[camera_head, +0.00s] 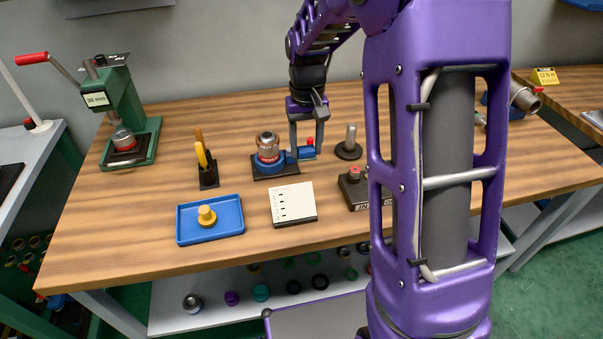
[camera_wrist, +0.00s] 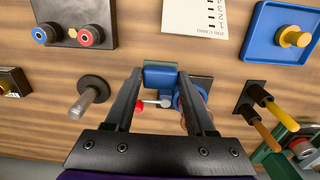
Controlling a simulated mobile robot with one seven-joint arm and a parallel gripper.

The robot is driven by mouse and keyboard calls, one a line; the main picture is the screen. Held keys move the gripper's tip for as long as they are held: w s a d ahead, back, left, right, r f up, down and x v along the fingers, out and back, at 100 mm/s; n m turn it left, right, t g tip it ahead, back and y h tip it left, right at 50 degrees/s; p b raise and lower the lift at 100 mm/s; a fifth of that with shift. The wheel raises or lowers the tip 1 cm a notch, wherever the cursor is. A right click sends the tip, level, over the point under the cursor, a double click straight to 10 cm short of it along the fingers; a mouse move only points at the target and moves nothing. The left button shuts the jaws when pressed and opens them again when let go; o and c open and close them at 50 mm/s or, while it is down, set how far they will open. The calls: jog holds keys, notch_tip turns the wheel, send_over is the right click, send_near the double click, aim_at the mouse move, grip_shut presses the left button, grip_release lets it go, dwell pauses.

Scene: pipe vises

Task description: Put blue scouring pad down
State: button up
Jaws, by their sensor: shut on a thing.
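The blue scouring pad (camera_wrist: 160,76) is a small blue block between the two fingertips of my gripper (camera_wrist: 160,80) in the wrist view. My gripper is shut on it. In the head view my gripper (camera_head: 306,150) points down, low over the bench, just right of the blue-based pipe vise (camera_head: 268,166). The pad is hard to tell from the vise's blue parts there. The vise's red-knobbed lever (camera_wrist: 139,105) shows between the fingers in the wrist view. I cannot tell whether the pad touches the bench or the vise.
A blue tray (camera_head: 235,231) holding a yellow knobbed piece stands at the front left. A white card (camera_head: 292,203) lies in front of the vise. A black-based post (camera_head: 350,148) stands right of my gripper. Yellow-handled tools (camera_head: 203,158) and a green press (camera_head: 125,95) stand left.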

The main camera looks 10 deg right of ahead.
jog(key=shift+w+f, duration=0.15)
jog(key=shift+f, duration=0.1)
notch_tip(320, 180, down, 9)
jog(key=shift+f+b, duration=0.2)
jog(key=shift+b, duration=0.3)
jog(key=shift+f, duration=0.1)
jog(key=shift+f, duration=0.15)
jog(key=o, duration=1.2)
jog(key=shift+r, duration=0.2)
notch_tip(320, 180, up, 12)
jog(key=shift+r+p, duration=0.1)
jog(key=shift+p, duration=0.55)
